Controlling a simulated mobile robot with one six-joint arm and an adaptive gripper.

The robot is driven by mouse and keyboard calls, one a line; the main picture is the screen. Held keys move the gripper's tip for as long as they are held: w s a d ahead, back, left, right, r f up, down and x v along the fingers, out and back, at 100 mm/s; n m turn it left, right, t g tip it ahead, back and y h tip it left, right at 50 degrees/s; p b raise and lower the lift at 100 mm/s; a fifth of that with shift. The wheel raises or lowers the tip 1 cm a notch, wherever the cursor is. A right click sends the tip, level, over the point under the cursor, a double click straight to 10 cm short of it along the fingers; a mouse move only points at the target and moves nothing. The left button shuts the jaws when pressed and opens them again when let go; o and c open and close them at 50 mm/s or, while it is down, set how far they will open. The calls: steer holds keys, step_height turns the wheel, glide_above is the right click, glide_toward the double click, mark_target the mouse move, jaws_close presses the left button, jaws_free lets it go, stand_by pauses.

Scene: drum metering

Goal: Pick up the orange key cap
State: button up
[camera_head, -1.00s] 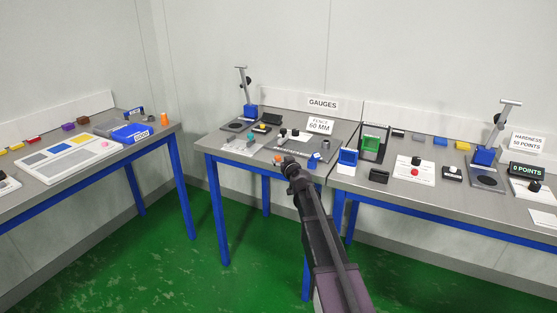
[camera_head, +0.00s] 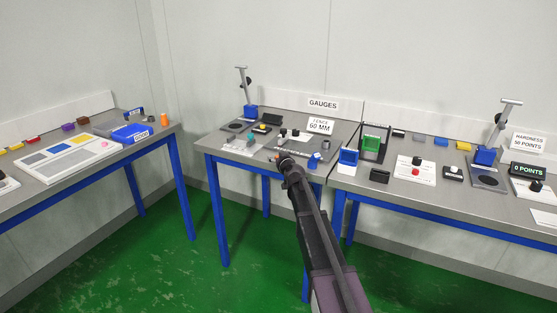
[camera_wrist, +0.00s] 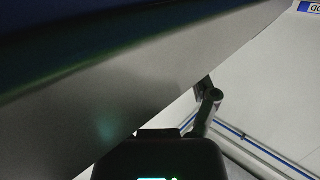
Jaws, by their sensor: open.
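A small orange piece (camera_head: 277,157), which looks like the key cap, lies near the front of the middle table in the head view. It is tiny and mostly hidden behind my arm's end. My gripper (camera_head: 283,158) is right beside or over it in that view; I cannot tell whether they touch. The jaws are open and hold nothing that I can see. In the wrist view the dark gripper body (camera_wrist: 158,155) fills the bottom, and no orange piece shows.
An orange cylinder (camera_head: 164,119) stands on the left table. Near my gripper are a blue piece (camera_head: 314,160), a grey cylinder (camera_head: 325,145) and a blue-framed block (camera_head: 348,157). A gauge stand (camera_head: 249,110) rises behind. A blurred grey surface (camera_wrist: 150,90) crosses the wrist view.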

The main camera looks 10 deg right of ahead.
steer(key=c, duration=0.8)
steer(key=shift+r, duration=0.15)
step_height(320, 180, up, 3)
steer(key=p, duration=0.3)
steer(key=shift+r+p, duration=0.2)
steer(key=shift+p, duration=0.15)
steer(key=f+p+v, duration=0.1)
steer(key=v, duration=1.5)
steer(key=shift+s, duration=0.1)
step_height(320, 180, up, 15)
steer(key=p, duration=1.5)
steer(key=shift+f, duration=0.2)
